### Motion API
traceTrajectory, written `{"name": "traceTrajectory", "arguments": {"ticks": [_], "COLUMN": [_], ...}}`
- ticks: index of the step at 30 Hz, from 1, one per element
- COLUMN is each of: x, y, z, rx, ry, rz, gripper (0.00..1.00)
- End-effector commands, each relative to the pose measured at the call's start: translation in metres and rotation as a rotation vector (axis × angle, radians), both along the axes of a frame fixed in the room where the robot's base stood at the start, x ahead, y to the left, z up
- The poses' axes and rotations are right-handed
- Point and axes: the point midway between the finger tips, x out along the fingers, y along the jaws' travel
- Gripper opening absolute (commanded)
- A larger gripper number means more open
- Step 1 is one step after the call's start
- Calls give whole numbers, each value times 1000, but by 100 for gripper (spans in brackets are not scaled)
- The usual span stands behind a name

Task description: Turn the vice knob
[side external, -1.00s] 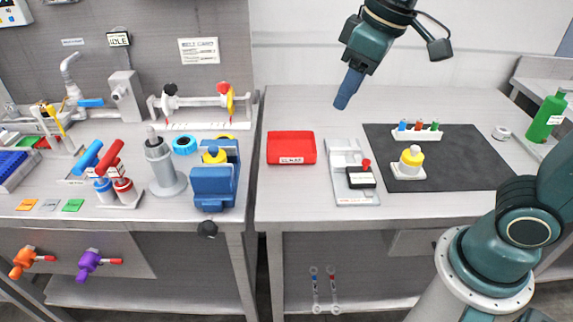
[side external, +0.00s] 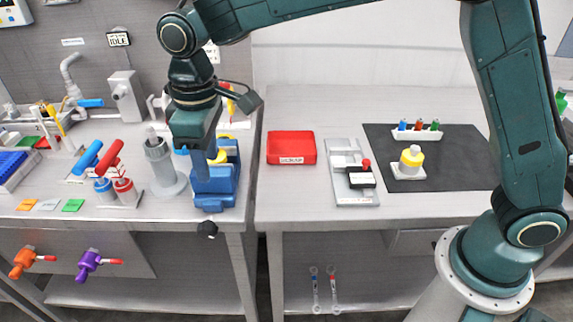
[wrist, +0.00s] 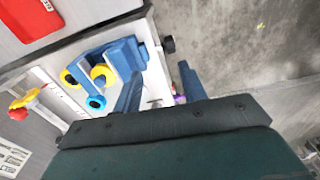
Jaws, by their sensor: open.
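The blue vice (side external: 226,186) stands at the front right edge of the left bench. Its black knob (side external: 207,229) sticks out low at the front, past the bench edge. My gripper (side external: 201,178) hangs in front of the vice in the side view and hides part of it. In the wrist view, my gripper (wrist: 160,70) has its two blue fingers apart with nothing between them. The knob (wrist: 168,44) shows beyond the fingertips, between their lines, apart from both. The vice (wrist: 122,56) lies to its left there, with a yellow-capped thing (wrist: 102,74) at its jaws.
A grey cylinder (side external: 160,165) and red and blue handled items (side external: 108,158) stand left of the vice. Orange (side external: 22,262) and purple (side external: 90,262) valves are on the bench front. A red bin (side external: 291,148) sits on the right bench. Space in front of the knob is clear.

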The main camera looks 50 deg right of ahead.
Motion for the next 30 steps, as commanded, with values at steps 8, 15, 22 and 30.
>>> {"name": "traceTrajectory", "arguments": {"ticks": [8, 15, 22, 30], "x": [5, 5, 5, 5], "y": [29, 30, 29, 29], "z": [-25, -27, -38, -70], "rx": [-18, -20, -20, -20], "ry": [28, 30, 32, 32], "rz": [56, 58, 57, 57], "gripper": [42, 42, 42, 42]}}
